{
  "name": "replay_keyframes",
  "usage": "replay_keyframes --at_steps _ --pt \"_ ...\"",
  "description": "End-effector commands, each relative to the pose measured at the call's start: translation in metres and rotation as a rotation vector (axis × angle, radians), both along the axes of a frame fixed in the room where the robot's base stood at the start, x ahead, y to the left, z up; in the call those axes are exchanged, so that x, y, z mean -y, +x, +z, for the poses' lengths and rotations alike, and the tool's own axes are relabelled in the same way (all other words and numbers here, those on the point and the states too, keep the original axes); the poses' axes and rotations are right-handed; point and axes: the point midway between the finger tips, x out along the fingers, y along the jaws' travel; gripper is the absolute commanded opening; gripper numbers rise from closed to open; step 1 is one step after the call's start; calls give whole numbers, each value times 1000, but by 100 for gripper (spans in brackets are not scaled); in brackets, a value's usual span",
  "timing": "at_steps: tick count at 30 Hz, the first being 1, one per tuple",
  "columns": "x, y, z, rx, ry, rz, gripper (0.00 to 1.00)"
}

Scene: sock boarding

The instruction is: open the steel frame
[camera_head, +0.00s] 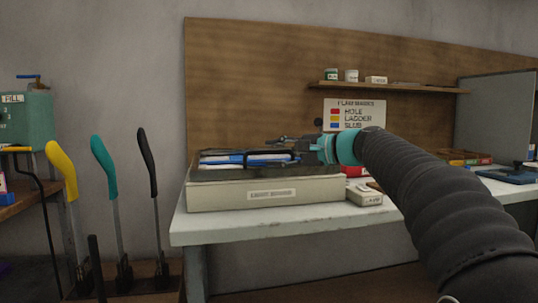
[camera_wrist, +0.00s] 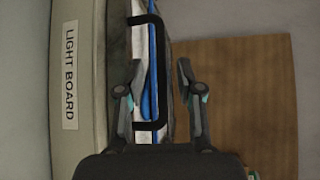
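The steel frame (camera_head: 222,174) lies on top of the light board (camera_head: 205,198), with blue and white strips showing in it. A black bar handle (camera_head: 268,154) sits at its front side. The handle also shows in the wrist view (camera_wrist: 164,60), bracket-shaped, over a blue strip and a pale cloth-like surface. My gripper (camera_head: 285,143) is over the right part of the frame, at about handle height. In the wrist view my gripper (camera_wrist: 159,75) is open, one finger on each side of the handle's near end. I cannot tell whether a finger touches it.
The light board stands on a white table (camera_head: 240,228). A small labelled box (camera_head: 366,197) is right of it. A wooden backboard (camera_head: 250,80) with a shelf (camera_head: 400,88) rises behind. Yellow, teal and black paddles (camera_head: 103,165) stand at left. My arm covers the table's right middle.

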Motion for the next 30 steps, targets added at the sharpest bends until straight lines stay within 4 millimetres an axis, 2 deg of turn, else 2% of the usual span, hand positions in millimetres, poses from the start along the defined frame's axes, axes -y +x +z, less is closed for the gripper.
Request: replay_keyframes --at_steps 6,17,21,30 --pt "-18 10 -3 0 0 0 36" --pt "-21 12 -3 0 0 -1 36" --pt "-21 12 -3 0 0 -1 1" --pt "-21 11 -2 0 -1 -1 0"
